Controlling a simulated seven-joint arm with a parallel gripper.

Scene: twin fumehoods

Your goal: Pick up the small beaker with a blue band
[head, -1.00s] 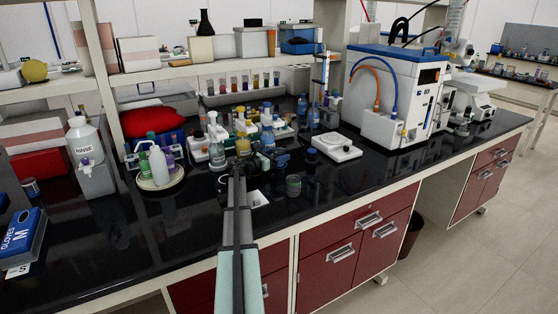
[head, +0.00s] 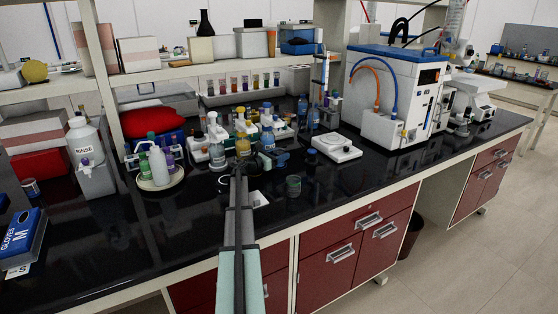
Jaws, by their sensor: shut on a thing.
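My arm reaches in from the bottom of the head view to the middle of the black bench. My gripper (head: 246,166) is at its far end, small and partly hidden by the arm. It is shut on a small pale beaker (head: 264,161), seen just right of the gripper tip. Its blue band is too small to make out clearly. The bottles behind overlap it in the picture, so its height above the bench is hard to tell.
A greenish beaker (head: 293,186) stands near the front edge. A white balance-like device (head: 336,148) is to the right. Capped bottles (head: 217,150) crowd behind the gripper. A round tray (head: 160,180) with bottles stands left.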

